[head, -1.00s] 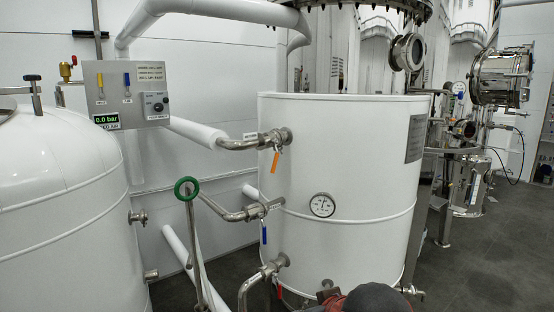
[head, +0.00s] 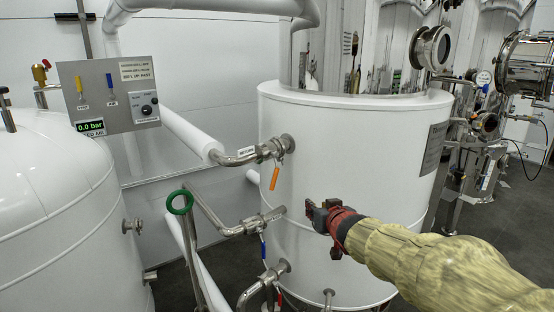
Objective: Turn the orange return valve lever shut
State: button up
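The orange lever (head: 274,178) hangs down from the upper pipe fitting (head: 268,150) on the left side of the white tank (head: 370,140). My gripper (head: 312,211) is in front of the tank, to the right of and below the orange lever, apart from it. Its dark fingers point left. They are small and dark here, and I cannot tell whether they are open or shut. My arm in its yellowish cover reaches in from the lower right.
A lower pipe fitting with a blue lever (head: 263,246) sits below the orange one. A green handwheel (head: 180,202) stands to the left on a post. A control panel (head: 110,92) reads 0.0 bar. A rounded white vessel (head: 55,200) fills the left.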

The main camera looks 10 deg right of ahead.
aim_at(275, 177)
jog(key=w+a+r+n+t+y+p, duration=0.1)
jog(key=w+r+y+p, duration=0.15)
jog(key=w, duration=0.25)
jog(key=w+r+n+t+y+p, duration=0.1)
jog(key=w+y+p, duration=0.1)
jog(key=w+p, duration=0.25)
jog(key=w+a+y+p, duration=0.2)
jog(key=w, duration=0.1)
jog(key=w+a+f+n+y+p, duration=0.1)
jog(key=w+a+y+p, duration=0.1)
jog(key=w+a, duration=0.1)
jog(key=w+a+f+y+p, duration=0.1)
jog(key=w+a+y+p, duration=0.1)
jog(key=w, duration=0.1)
jog(key=shift+w+a+n+g+y, duration=0.2)
jog(key=shift+a+n+g+y, duration=0.1)
jog(key=shift+a+g+y, duration=0.1)
jog(key=c, duration=0.3)
jog(key=c, duration=0.4)
grip_shut()
